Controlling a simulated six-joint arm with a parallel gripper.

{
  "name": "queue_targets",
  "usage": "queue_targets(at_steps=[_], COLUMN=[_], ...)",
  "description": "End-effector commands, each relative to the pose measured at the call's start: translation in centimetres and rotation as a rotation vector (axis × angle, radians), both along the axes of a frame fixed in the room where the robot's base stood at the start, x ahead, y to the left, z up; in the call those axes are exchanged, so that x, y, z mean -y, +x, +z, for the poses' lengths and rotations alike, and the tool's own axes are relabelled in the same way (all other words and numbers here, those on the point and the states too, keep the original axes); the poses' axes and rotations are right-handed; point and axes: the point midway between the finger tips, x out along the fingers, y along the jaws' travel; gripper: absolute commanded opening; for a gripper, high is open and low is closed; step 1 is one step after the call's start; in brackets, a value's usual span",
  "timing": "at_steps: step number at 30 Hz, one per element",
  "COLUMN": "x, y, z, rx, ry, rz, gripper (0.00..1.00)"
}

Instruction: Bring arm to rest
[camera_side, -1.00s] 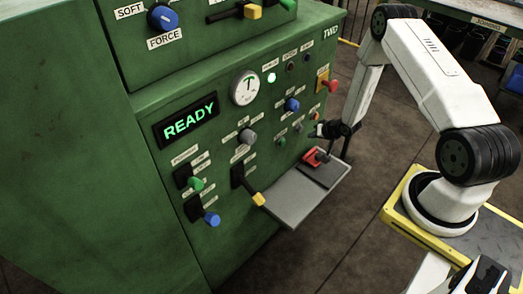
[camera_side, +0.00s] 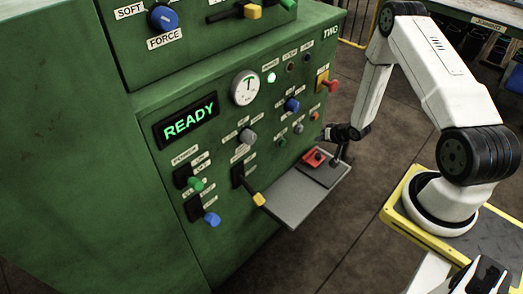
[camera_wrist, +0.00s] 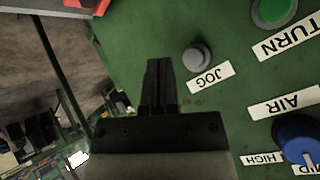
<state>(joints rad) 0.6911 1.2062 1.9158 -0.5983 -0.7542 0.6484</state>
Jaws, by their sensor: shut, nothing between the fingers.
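My gripper (camera_side: 329,132) is at the right edge of the green machine's control panel (camera_side: 228,150), just above the small grey tray. Its black fingers (camera_wrist: 160,78) point at the panel in the wrist view and are closed together, with nothing between them. In that view they lie beside the grey JOG button (camera_wrist: 197,56) and appear apart from it. My white arm is bent, with its elbow high and its forearm hanging down to the wrist. The fingertips are small and dark in the side view.
The tray (camera_side: 290,203) juts out below the gripper, with a red piece (camera_side: 313,158) on its dark pad. The display (camera_side: 188,121) reads READY. Open floor (camera_side: 385,165) lies right of the tray.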

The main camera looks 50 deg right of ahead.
Motion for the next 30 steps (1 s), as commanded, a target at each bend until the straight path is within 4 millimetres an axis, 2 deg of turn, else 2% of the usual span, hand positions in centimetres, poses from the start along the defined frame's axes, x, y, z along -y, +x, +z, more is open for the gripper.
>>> queue_targets(at_steps=[8, 16, 23, 30], x=[-1.3, -4.4, -7.9, -12.0], y=[1.3, 2.3, 1.8, 0.1], z=[3.2, 8.7, 13.2, 17.4], rx=[-0.061, -0.169, -0.258, -0.342], ry=[-0.064, -0.158, -0.220, -0.263], rz=[0.054, 0.149, 0.233, 0.330], gripper=[0.00, 0.00, 0.00, 0.00])
